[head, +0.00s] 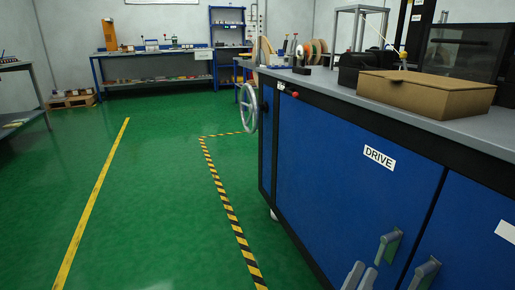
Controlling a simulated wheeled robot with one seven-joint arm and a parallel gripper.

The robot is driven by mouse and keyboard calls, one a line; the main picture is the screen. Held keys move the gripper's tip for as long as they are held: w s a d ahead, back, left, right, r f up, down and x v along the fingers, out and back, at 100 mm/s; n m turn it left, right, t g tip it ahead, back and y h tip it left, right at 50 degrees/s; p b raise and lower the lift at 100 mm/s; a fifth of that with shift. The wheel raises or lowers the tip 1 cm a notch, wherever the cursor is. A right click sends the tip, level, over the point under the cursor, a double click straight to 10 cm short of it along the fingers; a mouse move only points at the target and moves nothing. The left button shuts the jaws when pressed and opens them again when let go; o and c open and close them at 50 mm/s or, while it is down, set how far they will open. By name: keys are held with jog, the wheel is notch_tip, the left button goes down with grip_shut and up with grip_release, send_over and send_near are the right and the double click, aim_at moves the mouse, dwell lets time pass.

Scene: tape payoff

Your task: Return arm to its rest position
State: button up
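Two grey finger-like tips, seemingly of my gripper (361,276), poke up at the bottom edge, right of the middle, in front of the blue cabinet. They are close together, with nothing visible held between them. The picture edge cuts off the rest of the gripper and arm, so the opening cannot be judged. The tips overlap the blue door in the picture; the distance between them cannot be told.
The blue cabinet (335,180), labelled DRIVE, fills the right side. Grey handle-like parts (388,247) stick out from its front. A cardboard box (425,94) and a handwheel (248,107) are nearby. Green floor (160,190) lies clear at left.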

jog(key=s+a+f+n+t+y+p, duration=0.1)
jog(key=s+a+n+y, duration=0.2)
jog(key=s+n+y, duration=0.85)
jog(key=s+a+f+n+t+y+p, duration=0.1)
jog(key=s+a+n+y, duration=0.35)
jog(key=n, duration=1.25)
jog(key=s+d+r+n+g+y+p, duration=0.1)
jog(key=s+r+n+g, duration=0.2)
jog(key=s, duration=0.9)
jog(key=s+d+r+n+g+y+p, duration=0.1)
jog(key=s+r+n+g, duration=0.25)
jog(key=s, duration=0.95)
notch_tip(320, 180, up, 38)
jog(key=p, duration=3.7)
jog(key=shift+w+d+f+p, duration=0.15)
jog(key=shift+w+f+p, duration=0.05)
jog(key=shift+w+p, duration=0.1)
